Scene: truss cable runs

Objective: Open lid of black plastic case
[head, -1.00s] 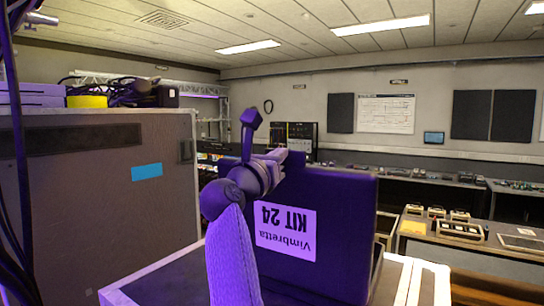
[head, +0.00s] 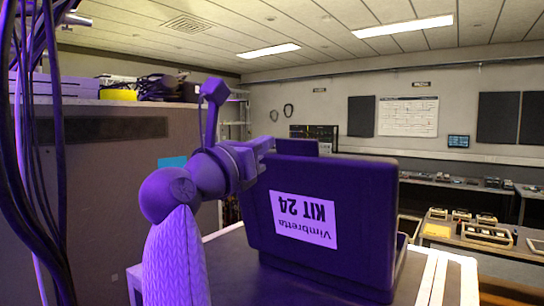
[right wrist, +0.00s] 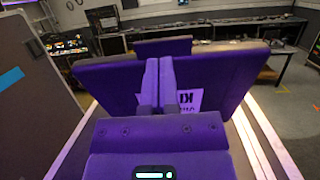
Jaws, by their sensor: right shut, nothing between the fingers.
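The black plastic case (head: 325,215) stands on a pale-edged surface, looking purple in the light. Its lid is raised nearly upright, with a white "Vimbretta KIT 24" label (head: 303,218) upside down towards me. My right gripper (head: 266,147) is at the lid's upper left, shut and empty. In the right wrist view its closed fingers (right wrist: 159,72) stand in front of the lid (right wrist: 225,78), covering part of the label. I cannot tell if they touch it. The case's inside is hidden. My left gripper is not in view.
A large grey cabinet (head: 110,200) stands close on the left, with cables and a yellow roll (head: 118,95) on top. Dark cables hang at the far left. A bench with several devices (head: 470,235) stands behind on the right.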

